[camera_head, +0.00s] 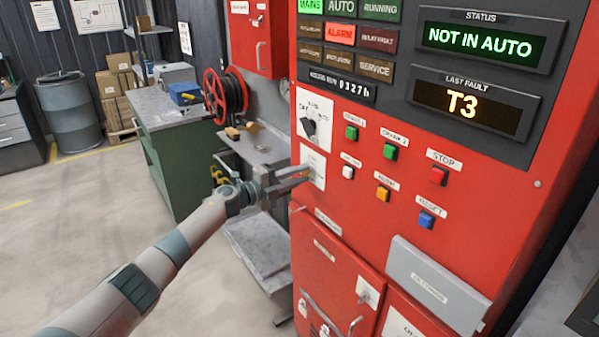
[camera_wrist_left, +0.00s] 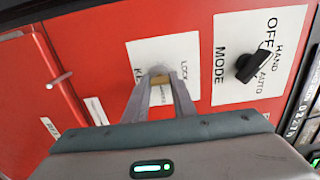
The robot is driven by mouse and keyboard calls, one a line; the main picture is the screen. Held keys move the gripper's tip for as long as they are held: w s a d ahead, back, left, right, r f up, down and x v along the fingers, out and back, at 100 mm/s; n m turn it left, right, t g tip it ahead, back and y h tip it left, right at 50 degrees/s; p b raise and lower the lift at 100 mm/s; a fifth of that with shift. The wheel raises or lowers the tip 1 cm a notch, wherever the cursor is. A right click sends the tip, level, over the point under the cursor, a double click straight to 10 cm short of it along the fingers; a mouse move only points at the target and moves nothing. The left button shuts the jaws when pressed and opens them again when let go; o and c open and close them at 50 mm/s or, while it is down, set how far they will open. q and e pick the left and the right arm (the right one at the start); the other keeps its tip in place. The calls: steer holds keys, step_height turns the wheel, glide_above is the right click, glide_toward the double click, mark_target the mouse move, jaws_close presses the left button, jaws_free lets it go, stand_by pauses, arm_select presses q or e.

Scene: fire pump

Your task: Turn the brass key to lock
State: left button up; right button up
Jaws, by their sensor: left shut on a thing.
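A white plate marked LOCK (camera_wrist_left: 178,48) sits on the red panel, and it also shows in the head view (camera_head: 317,160). My left gripper (camera_wrist_left: 160,76) reaches to this plate from the left in the head view (camera_head: 306,175). Its fingers are shut on the brass key, and a little brass (camera_wrist_left: 161,95) shows between them. The rest of the key is hidden by the fingers, so its angle cannot be told. My right gripper is not in view.
A black mode knob (camera_head: 309,127) on its own white plate sits just above the key plate. Coloured push buttons, such as green (camera_head: 351,132) and red (camera_head: 438,176), lie to the right. A grey bench (camera_head: 262,150) and a red hose reel (camera_head: 227,95) stand behind.

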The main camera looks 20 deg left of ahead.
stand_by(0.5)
arm_select(q)
steer(key=o, duration=1.1)
steer(key=shift+c, duration=0.2)
steer(key=shift+a, duration=0.1)
steer(key=shift+s, duration=0.1)
steer(key=b+v, duration=0.5)
steer(key=v, duration=1.2)
steer(key=shift+b, duration=0.35)
steer(key=shift+a+f, duration=0.15)
